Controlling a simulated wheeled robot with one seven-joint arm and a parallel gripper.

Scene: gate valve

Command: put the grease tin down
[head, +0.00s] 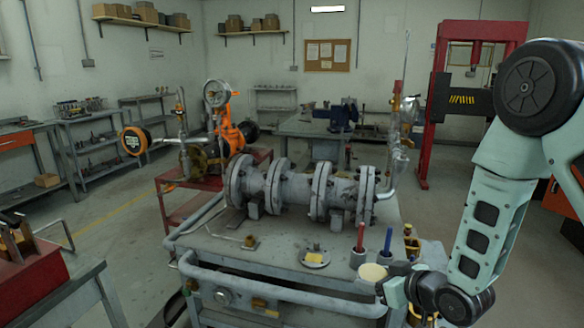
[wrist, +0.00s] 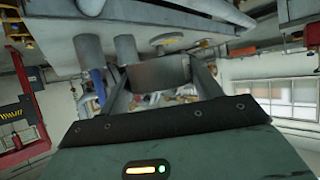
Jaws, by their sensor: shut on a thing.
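The grease tin (head: 373,271) shows in the head view as a round, pale cream top at the front right corner of the grey bench (head: 285,262). My gripper (head: 384,284) comes in from the right and is shut on it. In the wrist view my gripper (wrist: 160,78) has its two fingers on either side of the tin's grey-brown wall (wrist: 160,70). That view is upside down, with the bench at the top. The tin's underside is hidden in the head view, and I cannot tell whether it touches the bench.
Two cups with a red handle (head: 360,238) and a blue handle (head: 387,240) stand just behind the tin. A round flange plate (head: 314,259) lies to its left. The flanged grey valve body (head: 300,190) fills the bench's back. Bare bench top shows front left.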

